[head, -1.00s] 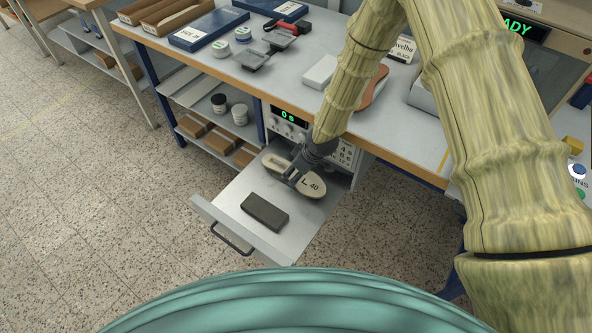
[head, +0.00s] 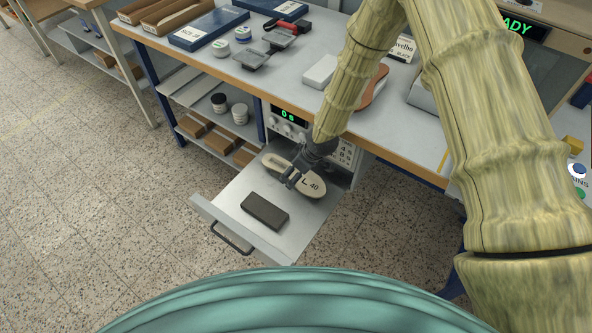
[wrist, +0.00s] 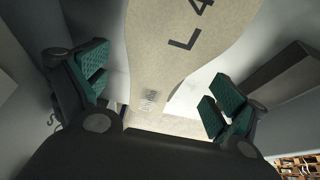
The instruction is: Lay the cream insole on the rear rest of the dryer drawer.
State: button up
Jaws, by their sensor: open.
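The cream insole (head: 311,186), marked L 40, lies across the rear part of the open dryer drawer (head: 285,243). It also shows in the wrist view (wrist: 160,60), passing between the fingers. My gripper (head: 289,181) is over the insole's narrower middle, with its fingers apart on either side of it. In the wrist view the green finger pads (wrist: 155,98) stand clear of the insole's edges. The insole looks flat; the rest beneath it is mostly hidden by the insole and gripper.
A dark block (head: 265,211) lies in the front of the drawer, near the handle (head: 231,238). The dryer's display (head: 288,116) reads 0 s. The bench (head: 215,65) overhangs behind, holding a white box (head: 320,72) and a brown insole (head: 374,88). Floor to the left is clear.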

jog(key=v, duration=1.2)
dwell(0.5)
jog(key=s+d+f+m, duration=0.1)
jog(key=s+f, duration=0.1)
jog(key=s, duration=0.1)
jog(key=s+d+f+m, duration=0.1)
jog(key=s+f, duration=0.2)
jog(key=s+d+f+m+g, duration=0.1)
jog(key=s+f, duration=0.2)
jog(key=shift+s+d, duration=0.1)
jog(key=shift+d, duration=0.15)
jog(key=s+d+f+m+h, duration=0.1)
jog(key=s+d+f+m, duration=0.1)
jog(key=s, duration=0.7)
jog(key=s+d+f+m+g+h, duration=0.1)
jog(key=s+d+f+m, duration=0.2)
jog(key=s+d, duration=0.4)
jog(key=s+d+f+m+h, duration=0.1)
jog(key=s+d+f+m, duration=0.2)
jog(key=s, duration=0.7)
jog(key=shift+s+d+f+g+h, duration=0.4)
jog(key=shift+d+f, duration=0.25)
jog(key=shift+d, duration=0.4)
jog(key=shift+d, duration=0.1)
